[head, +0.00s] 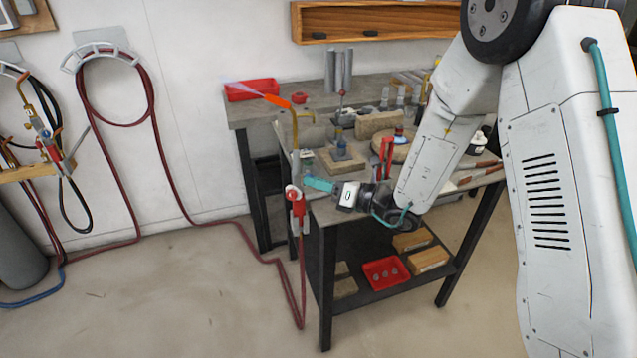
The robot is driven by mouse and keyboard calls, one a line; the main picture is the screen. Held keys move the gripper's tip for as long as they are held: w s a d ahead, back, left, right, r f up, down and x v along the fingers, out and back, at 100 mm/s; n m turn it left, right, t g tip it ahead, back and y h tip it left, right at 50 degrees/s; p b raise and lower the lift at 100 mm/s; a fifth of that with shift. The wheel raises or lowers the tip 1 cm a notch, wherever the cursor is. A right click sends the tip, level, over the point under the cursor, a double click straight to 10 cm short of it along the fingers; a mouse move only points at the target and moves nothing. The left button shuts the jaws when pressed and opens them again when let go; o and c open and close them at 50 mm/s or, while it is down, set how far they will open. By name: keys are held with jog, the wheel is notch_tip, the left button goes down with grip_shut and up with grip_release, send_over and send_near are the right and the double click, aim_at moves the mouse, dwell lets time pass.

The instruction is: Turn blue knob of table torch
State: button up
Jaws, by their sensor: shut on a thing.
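The table torch (295,150) stands upright at the left edge of the workbench. Its brass tube bends over at the top, and an orange tip (277,101) points left with a pale bluish flame. A red fitting (297,197) sits lower on the torch, with a red hose hanging from it. My gripper (307,182) reaches in from the right with teal fingers, shut on the torch just above the red fitting. The blue knob is not clearly visible; the fingers cover that spot.
The workbench (340,208) is crowded with blocks, a red clamp (386,158) and tools. A red tray (252,90) sits at the back left. The red hose (258,250) runs across the floor to the wall. The floor in front is clear.

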jog(key=m, duration=0.6)
dwell(0.5)
jog(key=o, duration=1)
jog(key=v, duration=0.8)
jog(key=shift+a, duration=0.1)
